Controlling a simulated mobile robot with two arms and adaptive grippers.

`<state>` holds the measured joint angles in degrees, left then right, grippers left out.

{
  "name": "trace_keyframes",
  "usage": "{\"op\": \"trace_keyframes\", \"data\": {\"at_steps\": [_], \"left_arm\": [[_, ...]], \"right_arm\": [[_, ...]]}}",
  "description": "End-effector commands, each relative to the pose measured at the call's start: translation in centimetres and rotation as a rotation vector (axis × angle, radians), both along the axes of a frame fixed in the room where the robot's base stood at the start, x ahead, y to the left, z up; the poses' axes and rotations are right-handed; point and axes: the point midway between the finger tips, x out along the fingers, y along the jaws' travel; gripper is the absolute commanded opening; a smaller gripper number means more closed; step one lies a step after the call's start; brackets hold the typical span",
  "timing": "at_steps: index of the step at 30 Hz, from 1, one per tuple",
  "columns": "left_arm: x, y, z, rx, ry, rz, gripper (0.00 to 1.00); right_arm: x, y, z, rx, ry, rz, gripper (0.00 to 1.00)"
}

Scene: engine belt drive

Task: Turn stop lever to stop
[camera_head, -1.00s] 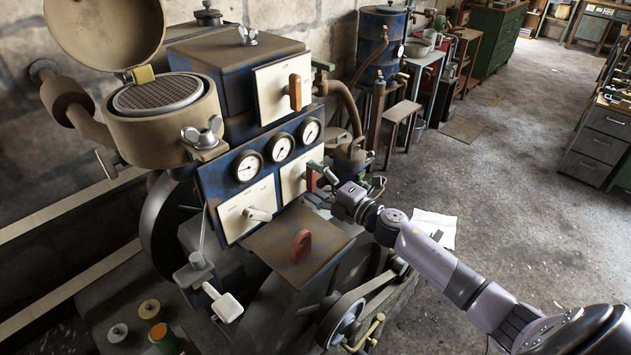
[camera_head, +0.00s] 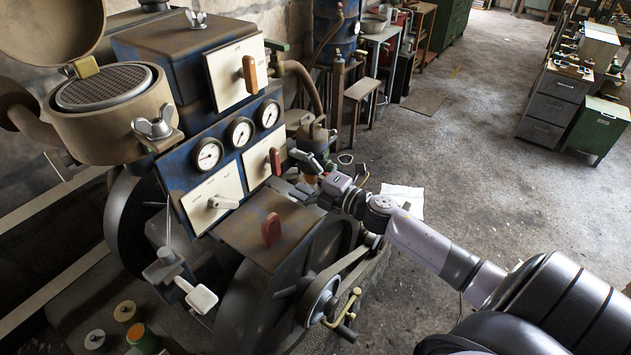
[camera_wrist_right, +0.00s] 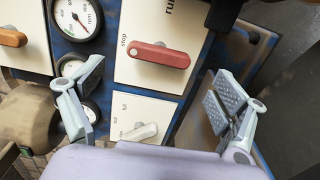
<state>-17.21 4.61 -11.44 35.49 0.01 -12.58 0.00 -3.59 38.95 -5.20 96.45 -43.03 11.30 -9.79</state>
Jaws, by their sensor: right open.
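The stop lever (camera_head: 275,161) is a red handle on a white panel (camera_head: 258,168) beside the gauges on the blue machine. In the right wrist view the red lever (camera_wrist_right: 158,54) lies nearly level across its panel, with "stop" printed near its left end and "run" at the top edge. My right gripper (camera_head: 294,173) is just to the right of the lever in the head view. It is open and empty. In the wrist view its fingers (camera_wrist_right: 155,85) stand apart, left and right of the lever, with no contact visible. My left gripper is out of view.
A white lever (camera_head: 219,203) sits on a panel left of the stop lever, and an orange lever (camera_head: 250,73) above. A red knob (camera_head: 271,229) stands on the brown box below. A flywheel and belt are near my right arm.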

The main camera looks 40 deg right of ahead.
Motion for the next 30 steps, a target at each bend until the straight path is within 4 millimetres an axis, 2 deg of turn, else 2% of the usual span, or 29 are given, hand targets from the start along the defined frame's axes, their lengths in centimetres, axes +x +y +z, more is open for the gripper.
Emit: {"op": "trace_keyframes", "data": {"at_steps": [1, 6, 12, 30], "left_arm": [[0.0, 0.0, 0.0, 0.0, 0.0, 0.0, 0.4], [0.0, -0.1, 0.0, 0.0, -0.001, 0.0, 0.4], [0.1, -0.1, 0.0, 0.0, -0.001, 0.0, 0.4], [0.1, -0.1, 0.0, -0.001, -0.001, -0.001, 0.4]], "right_arm": [[-1.1, -0.3, -0.2, 0.001, 0.004, 0.0, 0.91], [-3.8, -1.3, -0.2, 0.0, 0.003, 0.0, 0.91], [-5.7, -2.0, -0.1, 0.002, 0.002, 0.0, 0.91], [-6.2, -2.2, 0.0, 0.0, 0.0, 0.0, 0.91]]}}
